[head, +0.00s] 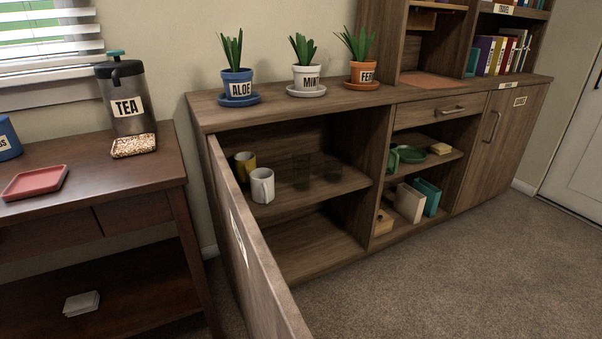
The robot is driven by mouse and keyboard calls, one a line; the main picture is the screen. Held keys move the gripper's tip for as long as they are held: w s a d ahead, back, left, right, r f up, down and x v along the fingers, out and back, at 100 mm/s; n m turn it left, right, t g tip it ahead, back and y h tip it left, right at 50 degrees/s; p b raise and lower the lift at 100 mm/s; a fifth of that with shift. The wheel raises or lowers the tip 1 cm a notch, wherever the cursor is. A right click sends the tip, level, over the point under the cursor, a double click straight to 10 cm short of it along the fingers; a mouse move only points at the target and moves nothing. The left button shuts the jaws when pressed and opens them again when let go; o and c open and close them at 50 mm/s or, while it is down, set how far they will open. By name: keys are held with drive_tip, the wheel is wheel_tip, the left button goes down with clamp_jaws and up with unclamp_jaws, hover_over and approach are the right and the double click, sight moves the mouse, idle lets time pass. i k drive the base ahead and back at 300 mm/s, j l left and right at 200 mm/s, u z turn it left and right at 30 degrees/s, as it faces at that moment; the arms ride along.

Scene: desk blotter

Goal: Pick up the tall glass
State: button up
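Two dark, see-through glasses stand on the upper shelf (310,188) inside the open left section of the wooden cabinet. The left one, the tall glass (301,171), looks taller and narrower than the short glass (333,173) to its right. Both are faint against the dark cabinet interior. My gripper is not in view.
The open cabinet door (243,240) sticks out toward me on the left. Potted plants, one an aloe (237,85), line the cabinet top. Carpet (440,270) in front is clear.

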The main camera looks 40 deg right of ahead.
sight(301, 161)
drive_tip(key=i+l+u, duration=0.15)
drive_tip(key=l, duration=0.3)
drive_tip(key=i+l+u, duration=0.1)
drive_tip(key=l, duration=0.4)
drive_tip(key=i+l+u, duration=0.15)
drive_tip(key=l, duration=0.4)
drive_tip(key=i+l+u, duration=0.1)
drive_tip(key=l, duration=0.4)
drive_tip(key=i+l+u, duration=0.15)
drive_tip(key=l, duration=0.4)
drive_tip(key=i, duration=0.05)
